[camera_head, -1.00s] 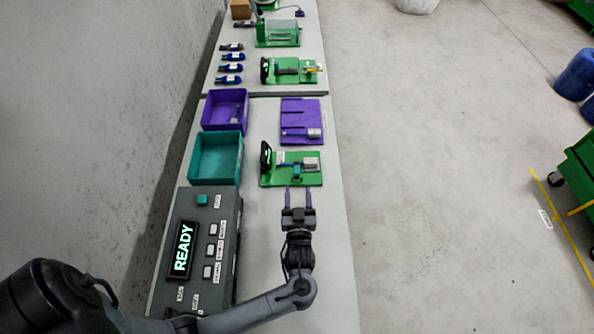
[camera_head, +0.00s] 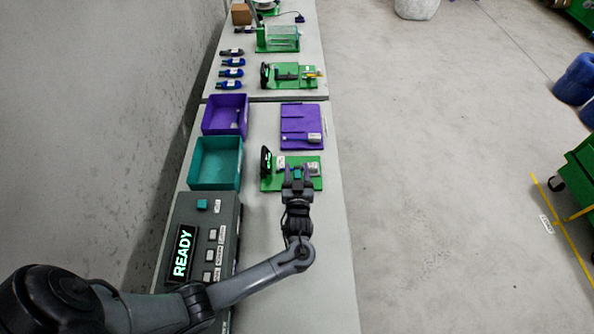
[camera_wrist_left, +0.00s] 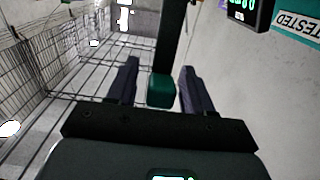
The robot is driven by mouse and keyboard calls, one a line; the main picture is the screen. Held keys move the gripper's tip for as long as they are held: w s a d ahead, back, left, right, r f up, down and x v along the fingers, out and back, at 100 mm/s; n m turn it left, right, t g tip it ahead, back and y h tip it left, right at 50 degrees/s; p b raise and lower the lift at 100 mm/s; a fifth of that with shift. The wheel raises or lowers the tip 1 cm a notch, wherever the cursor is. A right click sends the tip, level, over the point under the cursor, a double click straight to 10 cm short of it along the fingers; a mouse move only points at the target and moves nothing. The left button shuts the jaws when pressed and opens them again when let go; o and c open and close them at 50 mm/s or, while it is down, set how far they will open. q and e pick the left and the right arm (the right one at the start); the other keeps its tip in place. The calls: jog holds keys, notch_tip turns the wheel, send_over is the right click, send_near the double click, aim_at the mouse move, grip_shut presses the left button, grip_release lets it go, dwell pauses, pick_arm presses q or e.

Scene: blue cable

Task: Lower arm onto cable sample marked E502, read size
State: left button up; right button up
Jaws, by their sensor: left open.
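My left gripper (camera_head: 298,170) is over the near side of the green measuring fixture (camera_head: 312,185), with its fingers open. A teal block (camera_head: 297,174) shows between the fingers. In the left wrist view this teal block (camera_wrist_left: 160,90) sits at the end of a dark bar (camera_wrist_left: 170,35), between the two spread fingers and apart from both. The fixture's small display (camera_head: 266,162) glows green; its digits are cut off in the left wrist view (camera_wrist_left: 248,10). The cable sample and its E502 marking cannot be made out now. My right gripper is not in view.
A teal tray (camera_head: 240,170) and a purple tray (camera_head: 246,118) stand to the left. A purple board (camera_head: 300,115) lies beyond the fixture. The control box (camera_head: 232,225) reads READY. Bare bench (camera_head: 330,240) lies right of my arm.

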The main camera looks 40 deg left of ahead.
pick_arm(q)
jog(key=shift+c, duration=0.5)
grip_shut()
